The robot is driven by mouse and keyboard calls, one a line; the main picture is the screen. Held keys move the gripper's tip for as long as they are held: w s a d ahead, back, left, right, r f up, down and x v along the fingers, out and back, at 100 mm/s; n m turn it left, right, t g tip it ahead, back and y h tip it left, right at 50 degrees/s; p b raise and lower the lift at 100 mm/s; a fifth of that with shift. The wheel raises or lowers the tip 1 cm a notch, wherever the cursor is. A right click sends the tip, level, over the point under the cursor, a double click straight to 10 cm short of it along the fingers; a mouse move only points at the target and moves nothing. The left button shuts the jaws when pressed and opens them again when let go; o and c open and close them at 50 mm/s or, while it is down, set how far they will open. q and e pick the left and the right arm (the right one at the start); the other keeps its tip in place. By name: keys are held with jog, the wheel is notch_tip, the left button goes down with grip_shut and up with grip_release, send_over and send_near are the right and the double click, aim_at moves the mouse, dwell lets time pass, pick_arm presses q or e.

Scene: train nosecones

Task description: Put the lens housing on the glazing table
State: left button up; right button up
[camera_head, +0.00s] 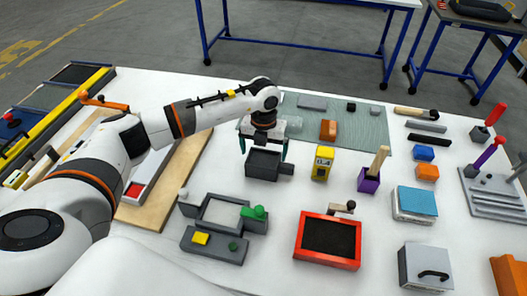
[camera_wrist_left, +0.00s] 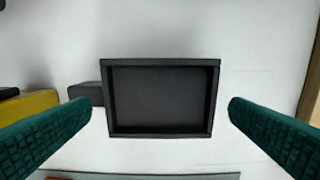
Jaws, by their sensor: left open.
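A dark grey open box with a small block on one side, which looks like the lens housing (camera_head: 262,166), stands upright on the white table. In the left wrist view the housing (camera_wrist_left: 160,132) shows from above, dark and empty inside. My left gripper (camera_head: 264,150) is above and just behind it. Its green fingers are open on both sides of the housing, with a gap at each side in the left wrist view (camera_wrist_left: 160,106). I cannot tell for certain which fixture is the glazing table. A grey fixture with a pale panel (camera_head: 221,213) stands to the front left. My right gripper is not in view.
A yellow block (camera_head: 322,163) stands close to the housing's right, with a purple block (camera_head: 369,180) beyond. A red-rimmed tray (camera_head: 328,240) is in front. A grey-green mat (camera_head: 360,134) lies behind. White table surface is clear between the housing and the red tray.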

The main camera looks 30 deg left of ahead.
aim_at(263, 160)
pick_arm(q)
notch_tip(263, 160, up, 11)
jog(key=b, duration=0.2)
dwell(0.6)
